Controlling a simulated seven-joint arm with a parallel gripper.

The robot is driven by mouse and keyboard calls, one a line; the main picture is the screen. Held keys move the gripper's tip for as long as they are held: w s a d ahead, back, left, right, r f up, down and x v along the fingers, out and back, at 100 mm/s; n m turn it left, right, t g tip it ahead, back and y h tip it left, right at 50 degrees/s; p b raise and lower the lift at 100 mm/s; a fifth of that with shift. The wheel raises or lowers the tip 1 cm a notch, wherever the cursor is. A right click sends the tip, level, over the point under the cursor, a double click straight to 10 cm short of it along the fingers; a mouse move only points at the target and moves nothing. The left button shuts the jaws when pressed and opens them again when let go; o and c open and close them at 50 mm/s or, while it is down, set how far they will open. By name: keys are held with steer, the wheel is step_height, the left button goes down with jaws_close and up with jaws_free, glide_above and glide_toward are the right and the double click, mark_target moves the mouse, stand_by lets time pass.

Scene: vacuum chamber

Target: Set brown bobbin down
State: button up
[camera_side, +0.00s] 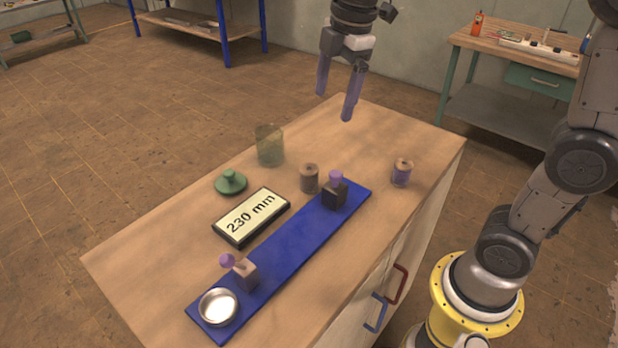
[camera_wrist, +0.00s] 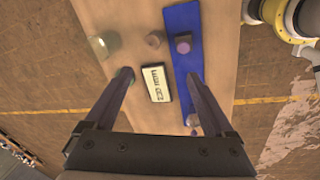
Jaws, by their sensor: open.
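The brown bobbin (camera_side: 309,178) stands upright on the wooden tabletop, close beside the far end of a blue strip (camera_side: 285,238). In the wrist view the bobbin (camera_wrist: 155,40) shows beyond my fingertips, left of the strip. My gripper (camera_side: 336,102) is open and empty, high above the table's far end and clear of the bobbin. In the wrist view its two fingers (camera_wrist: 160,80) are spread wide with nothing between them.
The strip bears a dark block (camera_side: 334,196), a pale block (camera_side: 245,274) and a metal dish (camera_side: 218,307).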

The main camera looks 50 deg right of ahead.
steer(key=g, duration=0.2)
glide_above(309, 169)
step_height(309, 169, down, 6)
steer(key=r, duration=0.1)
steer(key=shift+n, duration=0.3)
steer(key=f, duration=1)
steer(key=shift+w+a+f, duration=0.1)
steer(key=shift+w+a, duration=0.1)
steer(key=shift+w, duration=0.15)
steer(key=shift+s+d+f, duration=0.15)
steer(key=shift+f, duration=1.35)
steer(key=shift+s+d+f, duration=0.1)
steer(key=shift+s+f, duration=0.05)
steer(key=shift+f, duration=1.3)
jaws_close()
